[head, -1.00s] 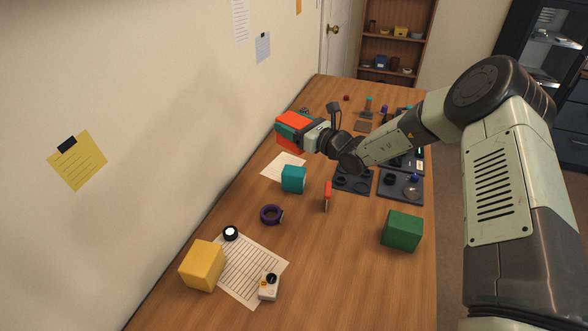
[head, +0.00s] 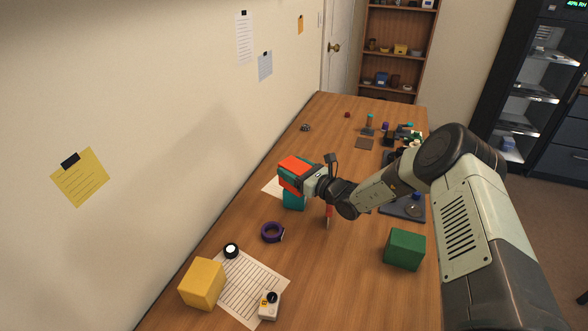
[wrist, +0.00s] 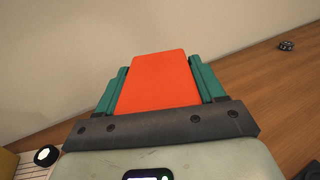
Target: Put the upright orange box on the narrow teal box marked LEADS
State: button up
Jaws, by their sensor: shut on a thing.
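My gripper (head: 297,174) is shut on the orange box (head: 296,162), with its teal fingers on either side. The wrist view shows the orange box (wrist: 158,82) between the two fingers. The narrow teal box (head: 294,200) stands on the table directly below the held box in the head view. The held box covers its top, so I cannot tell whether the two touch. No LEADS marking is readable from here.
A thin red upright piece (head: 328,216) stands just right of the teal box. A purple ring (head: 272,232), a yellow block (head: 202,283) and a green block (head: 404,250) are nearer. Paper lies behind the teal box. The wall is at the left.

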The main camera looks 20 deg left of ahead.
jog(key=shift+f, duration=0.1)
jog(key=o, duration=1.2)
jog(key=shift+d, duration=0.35)
jog(key=v, duration=1.1)
jog(key=shift+s+d, duration=0.1)
jog(key=shift+s, duration=0.1)
